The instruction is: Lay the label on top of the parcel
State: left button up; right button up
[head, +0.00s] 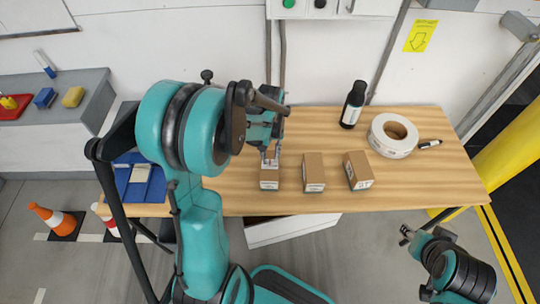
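Three small cardboard parcels stand in a row on the wooden table: the left one (269,182), the middle one (313,174) and the right one (358,171). My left gripper (271,158) points down right at the top of the left parcel. Something small and pale shows at its fingertips, but I cannot tell whether it is a label, or whether the fingers grip it. Pale card-like pieces (141,173) lie on a blue mat (125,190) at the table's left end, partly behind my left arm. My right gripper (406,235) is off the table's front edge, small and unclear.
A grey shelf (85,105) is at left. Orange cones (56,220) stand on the floor. The table's front right is clear.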

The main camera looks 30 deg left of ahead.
aim_at(270, 160)
pick_arm(q)
notch_tip(270, 160, up, 9)
jog(key=p, duration=0.3)
jog(key=s+d+r+m+t, duration=0.5)
jog(key=s+d+r+t, duration=0.2)
jog(key=s+d, duration=0.3)
jog(key=shift+s+d+r, duration=0.3)
jog(key=shift+s+d, duration=0.1)
jog(key=shift+s, duration=0.3)
